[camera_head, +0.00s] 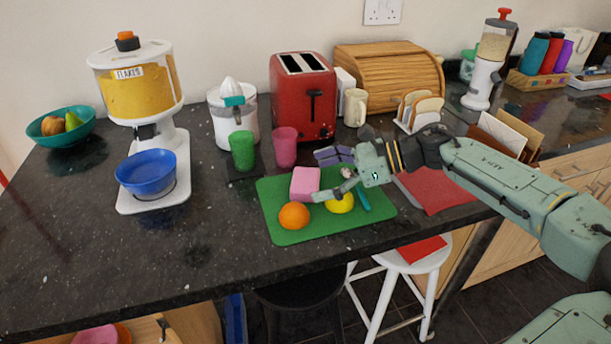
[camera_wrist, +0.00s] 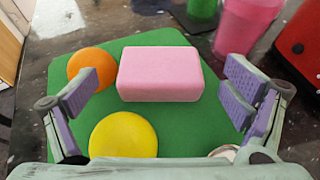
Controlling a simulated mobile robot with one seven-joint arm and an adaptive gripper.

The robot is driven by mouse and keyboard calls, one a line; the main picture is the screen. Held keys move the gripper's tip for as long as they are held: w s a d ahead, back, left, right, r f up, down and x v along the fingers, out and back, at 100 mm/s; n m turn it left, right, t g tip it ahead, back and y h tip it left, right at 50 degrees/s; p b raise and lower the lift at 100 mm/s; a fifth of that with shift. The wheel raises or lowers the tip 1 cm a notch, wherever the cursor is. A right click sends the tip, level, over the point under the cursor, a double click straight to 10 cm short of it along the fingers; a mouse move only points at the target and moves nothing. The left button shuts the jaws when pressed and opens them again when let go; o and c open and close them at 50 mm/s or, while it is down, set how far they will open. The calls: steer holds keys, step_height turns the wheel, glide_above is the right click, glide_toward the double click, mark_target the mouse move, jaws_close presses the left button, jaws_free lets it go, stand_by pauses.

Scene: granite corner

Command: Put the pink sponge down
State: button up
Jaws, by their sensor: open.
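The pink sponge (camera_head: 305,183) lies on the green mat (camera_head: 290,232) on the dark counter. In the wrist view the sponge (camera_wrist: 159,74) lies flat, ahead of my gripper and between the lines of its two fingers. My gripper (camera_head: 328,190) is just right of the sponge in the head view. In the wrist view my gripper (camera_wrist: 165,95) is open, with wide-spread purple-padded fingers and nothing held. No finger visibly touches the sponge.
An orange (camera_head: 294,215) and a yellow lemon-like fruit (camera_head: 340,204) lie on the mat near the sponge. A green cup (camera_head: 242,150) and a pink cup (camera_head: 285,147) stand behind it.

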steer(key=shift+x, duration=1)
steer(key=c, duration=0.8)
steer(key=shift+r, duration=0.1)
steer(key=shift+c, duration=0.2)
